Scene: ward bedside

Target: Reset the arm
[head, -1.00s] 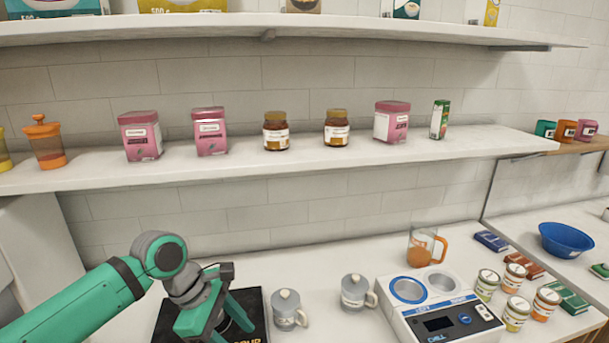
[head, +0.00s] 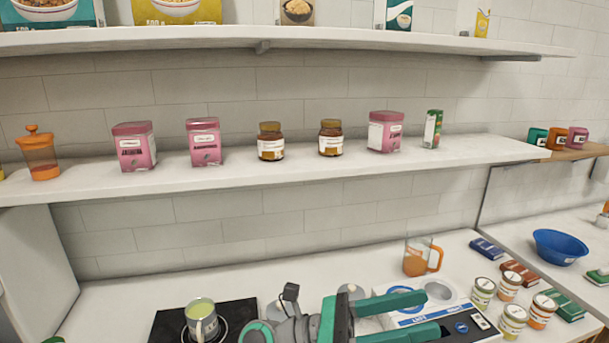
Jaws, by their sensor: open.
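My gripper (head: 430,314) is at the bottom of the head view, right of centre. Its two green fingers point right and stand apart, with nothing between them. It is in front of the white appliance (head: 463,324) with round wells and hides part of it. My wrist also covers most of the two grey lidded mugs behind it.
An orange glass jug (head: 415,262) stands behind the appliance. Several labelled jars (head: 514,320) and a blue bowl (head: 561,246) are to the right. The shelf above (head: 330,170) holds pink tins, brown jars and an orange press (head: 39,157). Counter left of the hob looks mostly clear.

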